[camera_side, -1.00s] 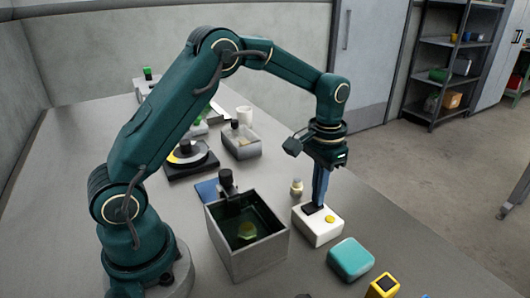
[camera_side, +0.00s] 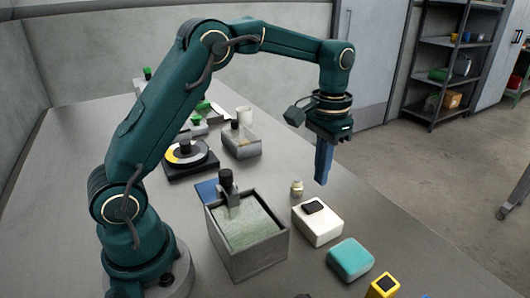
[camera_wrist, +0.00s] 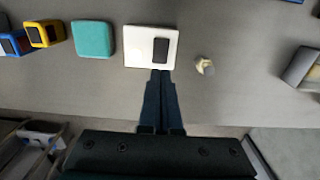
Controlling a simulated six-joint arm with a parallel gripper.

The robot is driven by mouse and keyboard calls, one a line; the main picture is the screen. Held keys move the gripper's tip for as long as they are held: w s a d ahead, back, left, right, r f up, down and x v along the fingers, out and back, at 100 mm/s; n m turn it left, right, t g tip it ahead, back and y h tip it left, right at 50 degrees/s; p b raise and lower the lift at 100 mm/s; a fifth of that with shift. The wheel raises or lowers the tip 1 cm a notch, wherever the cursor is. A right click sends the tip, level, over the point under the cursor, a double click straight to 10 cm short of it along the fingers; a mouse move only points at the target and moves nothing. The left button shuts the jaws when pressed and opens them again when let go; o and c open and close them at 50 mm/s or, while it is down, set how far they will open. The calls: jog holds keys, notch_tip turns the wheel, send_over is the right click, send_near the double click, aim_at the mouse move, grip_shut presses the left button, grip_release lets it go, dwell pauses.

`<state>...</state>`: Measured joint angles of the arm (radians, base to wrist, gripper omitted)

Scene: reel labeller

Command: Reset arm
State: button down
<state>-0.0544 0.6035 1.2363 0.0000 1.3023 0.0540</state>
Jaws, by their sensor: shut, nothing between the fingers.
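My gripper (camera_side: 321,182) hangs pointing down, its blue fingers shut with nothing between them. In the side view the fingertips are in the air above and slightly behind a white box (camera_side: 318,231) with a black pad (camera_side: 314,207) on top. In the wrist view the gripper (camera_wrist: 161,73) ends just below the edge of the white box (camera_wrist: 136,37). The black pad (camera_wrist: 160,50) shows on its right half. A gap separates fingers and box in the side view.
A grey open-topped bin (camera_side: 249,259) with a pale speckled surface inside stands left of the box. A teal block (camera_side: 350,259) and yellow block (camera_side: 383,286) lie in front. A small bottle (camera_side: 297,187) stands behind. A black-and-yellow disc (camera_side: 187,154) sits farther back.

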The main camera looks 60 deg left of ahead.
jog(key=shift+r, duration=0.75)
jog(key=s+d+r+t, duration=0.1)
jog(key=s+r+t, duration=0.2)
jog(key=s+r, duration=0.55)
jog(key=s+f+t, duration=0.2)
jog(key=s+f, duration=0.3)
jog(key=s, duration=0.5)
jog(key=shift+d+t, duration=0.3)
jog(key=shift+d, duration=0.1)
